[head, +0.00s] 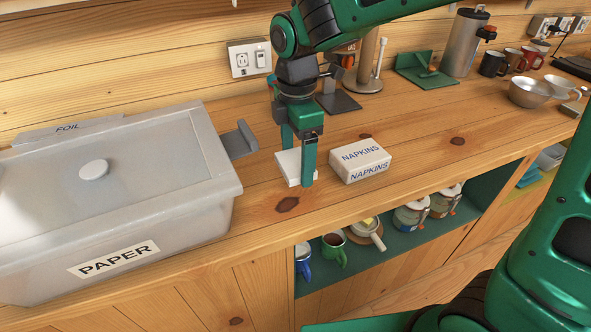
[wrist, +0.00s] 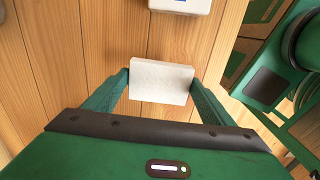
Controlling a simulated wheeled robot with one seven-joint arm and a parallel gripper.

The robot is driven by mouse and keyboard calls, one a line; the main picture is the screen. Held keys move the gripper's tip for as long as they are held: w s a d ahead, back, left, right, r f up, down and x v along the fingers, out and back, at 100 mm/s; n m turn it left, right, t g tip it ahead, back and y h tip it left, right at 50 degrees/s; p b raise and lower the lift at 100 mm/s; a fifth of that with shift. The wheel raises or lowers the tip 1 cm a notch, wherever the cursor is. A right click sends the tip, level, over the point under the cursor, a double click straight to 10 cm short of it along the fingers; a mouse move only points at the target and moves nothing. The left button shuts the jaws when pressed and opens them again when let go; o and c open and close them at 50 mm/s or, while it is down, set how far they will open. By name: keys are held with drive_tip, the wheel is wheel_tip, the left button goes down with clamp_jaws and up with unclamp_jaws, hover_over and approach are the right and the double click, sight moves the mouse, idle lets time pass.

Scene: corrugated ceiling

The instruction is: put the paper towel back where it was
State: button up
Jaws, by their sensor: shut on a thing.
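My gripper (head: 298,165) points down over the wooden counter, its two green fingers shut on a small white block (head: 288,165). The wrist view shows this white block (wrist: 161,82) between the fingertips, with a finger touching each side. It looks like a folded paper towel or napkin stack with no visible print. It is at or just above the counter; I cannot tell which. A white pack labelled NAPKINS (head: 360,160) lies just right of it, apart from it. A roll holder with an upright post (head: 366,62) stands behind, partly hidden by my arm.
A grey bracket (head: 238,140) sits beside the bin. The counter front edge is close, above an open shelf.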

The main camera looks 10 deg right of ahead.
sight(297, 162)
drive_tip(key=shift+s+f, duration=0.1)
drive_tip(key=shift+f, duration=1.95)
drive_tip(key=shift+f, duration=0.1)
drive_tip(key=o, duration=1.1)
wheel_tip(297, 162, up, 12)
drive_tip(key=shift+r, duration=0.1)
